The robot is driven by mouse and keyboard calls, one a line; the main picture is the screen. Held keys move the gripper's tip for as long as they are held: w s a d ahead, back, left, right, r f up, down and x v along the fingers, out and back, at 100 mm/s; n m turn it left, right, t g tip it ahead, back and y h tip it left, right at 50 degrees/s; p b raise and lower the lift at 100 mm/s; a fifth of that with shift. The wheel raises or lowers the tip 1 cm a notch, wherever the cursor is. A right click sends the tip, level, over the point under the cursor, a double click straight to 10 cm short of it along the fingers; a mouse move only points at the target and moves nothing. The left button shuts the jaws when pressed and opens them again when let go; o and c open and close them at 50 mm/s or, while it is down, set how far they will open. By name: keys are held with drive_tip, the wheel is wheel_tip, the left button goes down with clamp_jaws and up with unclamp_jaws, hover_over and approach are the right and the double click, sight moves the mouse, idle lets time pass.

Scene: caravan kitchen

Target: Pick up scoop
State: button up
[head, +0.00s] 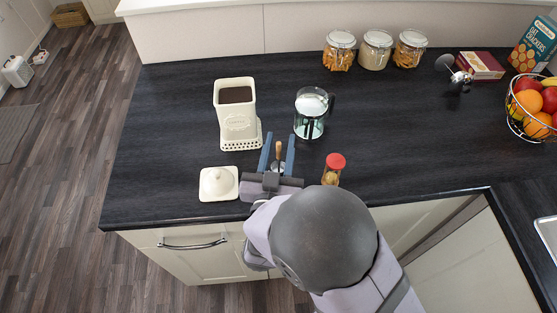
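A small scoop (278,150) with a tan wooden part lies or stands between the fingers of my gripper (277,150). The two blue-grey fingers are spread to its left and right, with dark worktop visible between each finger and the scoop. My gripper is open, low over the worktop near its front edge. I cannot tell its exact height, and the scoop's near end is partly hidden by the gripper.
A cream canister (239,126) with brown contents stands open behind left, its lid (218,184) left of my gripper. A glass press (310,122) stands behind right. A red-topped jar (334,163) is close on the right. Jars (376,52) line the back; the left worktop is clear.

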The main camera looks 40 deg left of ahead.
drive_tip(key=shift+x, duration=1.1)
clamp_jaws()
drive_tip(key=shift+r, duration=0.15)
drive_tip(key=shift+r+b, duration=0.5)
drive_tip(key=shift+r, duration=4.4)
drive_tip(key=s+a+r+n+g+y+p, duration=0.2)
drive_tip(key=s+a+r+p, duration=0.1)
drive_tip(key=a, duration=0.4)
drive_tip(key=s+a+r+n+g+y+p, duration=0.1)
drive_tip(key=s+a+r+g+y+p, duration=0.1)
drive_tip(key=a+r+p, duration=0.3)
drive_tip(key=s+a+r+n+g+y+p, duration=0.1)
drive_tip(key=s+a+n+y+p, duration=0.15)
drive_tip(key=a, duration=0.55)
drive_tip(key=w+d+r+m+t+h+p, duration=0.1)
drive_tip(key=w+m+t+h, duration=0.1)
drive_tip(key=w, duration=0.3)
drive_tip(key=w+d+r+m+t+h+p, duration=0.1)
drive_tip(key=w+d+m+t+h, duration=0.1)
drive_tip(key=w, duration=0.4)
drive_tip(key=m+t+h, duration=0.1)
drive_tip(key=h, duration=0.1)
drive_tip(key=shift+d+r+m+h+p, duration=0.2)
drive_tip(key=shift+d+m+h+p, duration=0.1)
drive_tip(key=shift+m+h, duration=0.05)
